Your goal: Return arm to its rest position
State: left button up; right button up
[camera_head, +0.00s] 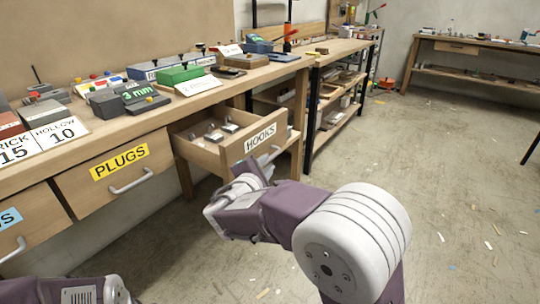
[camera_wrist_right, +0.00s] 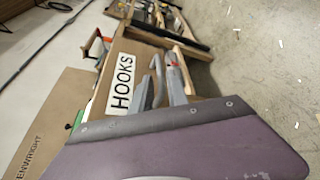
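My right arm reaches across the head view. Its gripper (camera_head: 262,168) is in front of the open drawer labelled HOOKS (camera_head: 210,157), close to the drawer's metal handle (camera_head: 271,155). Whether it touches the handle is unclear, and I cannot tell if its fingers are open or shut. The right wrist view shows the HOOKS label (camera_wrist_right: 121,82) and the handle (camera_wrist_right: 155,85) beside grey gripper parts, with my purple arm link below. Part of my left arm shows at the bottom left of the head view; its gripper is out of view.
The HOOKS drawer is pulled out and holds several small metal pieces. The PLUGS drawer (camera_head: 114,171) is shut. The workbench top (camera_head: 140,118) carries boxes, blocks and labels. Open shelving (camera_head: 335,115) stands behind the drawer. The floor (camera_head: 450,170) to the right is mostly clear with small scraps.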

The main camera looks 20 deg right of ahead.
jog(key=v, duration=0.3)
jog(key=shift+s+a+p, duration=0.15)
jog(key=shift+s+p, duration=0.05)
jog(key=shift+p, duration=0.1)
